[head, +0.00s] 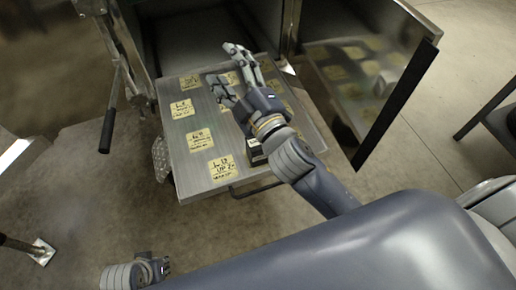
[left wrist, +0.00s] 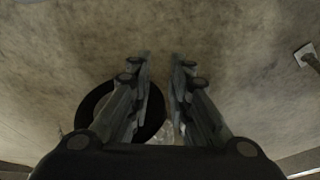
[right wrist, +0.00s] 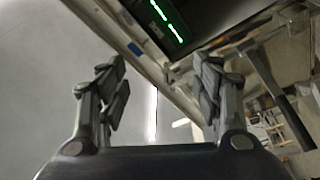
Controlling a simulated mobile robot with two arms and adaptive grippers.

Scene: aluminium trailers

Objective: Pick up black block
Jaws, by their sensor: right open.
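A dark block (head: 255,152) sits on the pulled-out metal tray (head: 233,197), partly hidden behind my right wrist in the head view. It looks black with a pale band; its full shape is hidden. My right gripper (head: 222,65) is open and empty over the far part of the tray, beyond the block. In the right wrist view its fingers (right wrist: 160,95) are wide apart with nothing between them, and no block shows there. My left gripper (left wrist: 161,60) is low over the floor, fingers apart with a narrow gap and nothing held.
Yellow labels (head: 200,139) cover the tray top. An open metal door (head: 375,75) with a black edge stands right of the tray. A lever with a black handle (head: 108,130) hangs at the left. A dark ring (left wrist: 92,105) lies below my left gripper. Floor at lower left is mostly clear.

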